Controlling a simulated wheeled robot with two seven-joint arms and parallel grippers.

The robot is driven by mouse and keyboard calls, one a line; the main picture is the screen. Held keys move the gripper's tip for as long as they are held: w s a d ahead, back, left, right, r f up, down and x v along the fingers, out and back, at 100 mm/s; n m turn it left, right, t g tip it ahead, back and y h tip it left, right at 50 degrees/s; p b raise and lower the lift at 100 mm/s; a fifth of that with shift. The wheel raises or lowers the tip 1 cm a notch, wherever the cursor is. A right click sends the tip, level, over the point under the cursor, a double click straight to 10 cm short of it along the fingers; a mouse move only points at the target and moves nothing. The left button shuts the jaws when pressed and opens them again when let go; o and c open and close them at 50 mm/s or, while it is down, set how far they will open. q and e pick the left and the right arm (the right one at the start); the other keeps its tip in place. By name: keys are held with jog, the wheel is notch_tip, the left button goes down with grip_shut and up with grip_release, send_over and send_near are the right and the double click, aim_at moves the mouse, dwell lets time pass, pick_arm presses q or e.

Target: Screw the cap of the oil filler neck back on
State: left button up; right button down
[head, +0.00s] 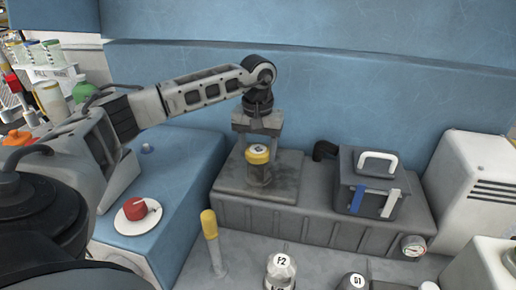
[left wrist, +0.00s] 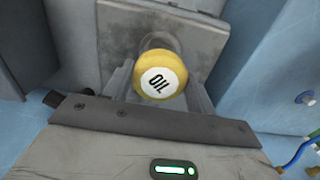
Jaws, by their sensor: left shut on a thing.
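The yellow oil cap (head: 257,154), with a round white label, sits at the top of the short, dark filler neck (head: 259,176) on the grey tank. In the left wrist view the cap (left wrist: 158,76) faces me and its label reads OIL. My left gripper (head: 258,148) reaches over from the left, with its fingers on either side of the cap, shut on it. The cap looks upright and in line with the neck. I cannot tell whether it is seated or how far it is threaded. My right gripper is not in view.
A dark box with a white handle (head: 378,161) stands right of the neck on the grey tank (head: 285,214). A yellow-topped lever (head: 209,226) stands in front. A red knob (head: 136,208) sits on the blue housing at left. A gauge (head: 413,245) is at right.

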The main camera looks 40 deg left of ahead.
pick_arm(q)
jog(key=shift+m, duration=0.4)
jog(key=m, duration=0.4)
jog(key=o, duration=1.4)
